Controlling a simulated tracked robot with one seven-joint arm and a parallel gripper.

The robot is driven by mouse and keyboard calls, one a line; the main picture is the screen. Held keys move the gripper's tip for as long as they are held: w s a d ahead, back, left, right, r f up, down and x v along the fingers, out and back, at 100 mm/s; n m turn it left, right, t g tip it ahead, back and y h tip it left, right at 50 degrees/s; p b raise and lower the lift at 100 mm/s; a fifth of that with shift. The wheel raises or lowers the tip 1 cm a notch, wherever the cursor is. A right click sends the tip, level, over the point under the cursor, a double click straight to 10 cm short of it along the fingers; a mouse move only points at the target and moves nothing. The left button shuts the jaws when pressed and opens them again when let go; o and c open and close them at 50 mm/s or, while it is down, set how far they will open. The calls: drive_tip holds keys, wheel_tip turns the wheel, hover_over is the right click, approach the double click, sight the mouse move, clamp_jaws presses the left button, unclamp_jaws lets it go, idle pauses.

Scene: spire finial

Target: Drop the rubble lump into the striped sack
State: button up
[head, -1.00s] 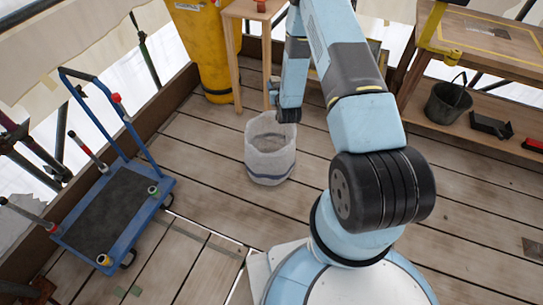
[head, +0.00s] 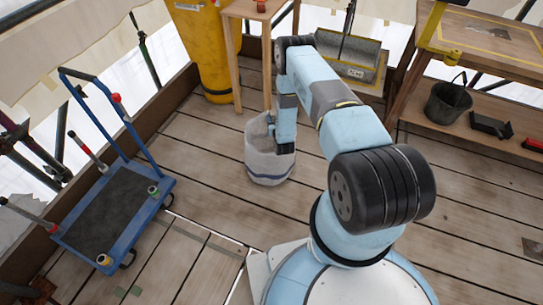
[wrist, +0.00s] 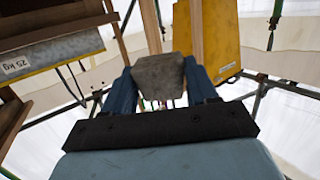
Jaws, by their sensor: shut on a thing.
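The striped sack (head: 262,168), pale cloth with a blue band, stands open on the plank floor in the head view. My arm's end hangs in front of the sack's right side and hides part of its rim. My gripper (wrist: 162,82) is shut on the grey rubble lump (wrist: 158,72) in the wrist view, with one blue finger on each side of it. In the head view the lump cannot be made out. Whether it is directly over the sack's opening cannot be told.
A blue trolley (head: 112,215) stands at left. Behind the sack are a yellow chute (head: 205,50), a small wooden table (head: 250,12) and a grey tub (head: 352,58). A workbench with a black bucket (head: 447,103) stands at right. Floor left of the sack is clear.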

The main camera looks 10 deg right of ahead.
drive_tip(key=shift+f, duration=2.5)
drive_tip(key=o, duration=1.3)
drive_tip(key=shift+s, duration=0.15)
drive_tip(key=s+r, duration=0.2)
drive_tip(key=s, duration=1.1)
drive_tip(key=shift+s+a, duration=0.2)
drive_tip(key=shift+a, duration=0.05)
